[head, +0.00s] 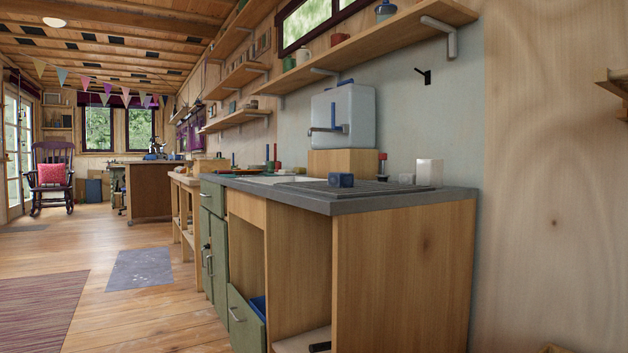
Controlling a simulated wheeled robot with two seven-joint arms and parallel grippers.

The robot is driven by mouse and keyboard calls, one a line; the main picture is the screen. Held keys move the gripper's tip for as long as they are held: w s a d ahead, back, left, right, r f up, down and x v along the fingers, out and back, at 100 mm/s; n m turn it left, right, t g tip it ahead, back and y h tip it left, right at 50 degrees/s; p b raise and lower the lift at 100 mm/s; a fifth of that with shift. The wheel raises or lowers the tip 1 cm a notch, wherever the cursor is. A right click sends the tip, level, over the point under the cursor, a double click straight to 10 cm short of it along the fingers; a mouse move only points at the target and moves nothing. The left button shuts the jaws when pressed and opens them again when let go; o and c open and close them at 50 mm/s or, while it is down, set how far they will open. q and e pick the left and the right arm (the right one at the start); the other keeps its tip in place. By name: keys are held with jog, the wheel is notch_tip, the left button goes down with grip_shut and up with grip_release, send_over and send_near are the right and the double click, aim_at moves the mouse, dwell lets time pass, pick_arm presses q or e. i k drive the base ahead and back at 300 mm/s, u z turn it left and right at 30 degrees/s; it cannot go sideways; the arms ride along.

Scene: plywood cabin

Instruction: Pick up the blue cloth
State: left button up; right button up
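No item in the head view is clearly a blue cloth. A blue item (258,306) shows partly behind a green drawer front (243,322) low in the counter unit; most of it is hidden, and I cannot tell whether it is cloth. A small, blocky blue object (341,180) sits on the grey countertop (400,196), near its front edge. Neither of my grippers is in view.
A white block (429,173) and a ridged dark drainer (350,190) are on the counter. A wooden shelf (390,33) hangs above. A striped rug (40,310) and grey mat (141,268) lie on the open floor at left.

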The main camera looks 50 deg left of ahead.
aim_at(339, 179)
jog(key=u, duration=1.55)
jog(key=k, duration=0.65)
jog(key=u, duration=0.85)
jog(key=i, duration=0.75)
jog(key=u, duration=0.7)
jog(key=i, duration=0.9)
jog(key=z, duration=0.35)
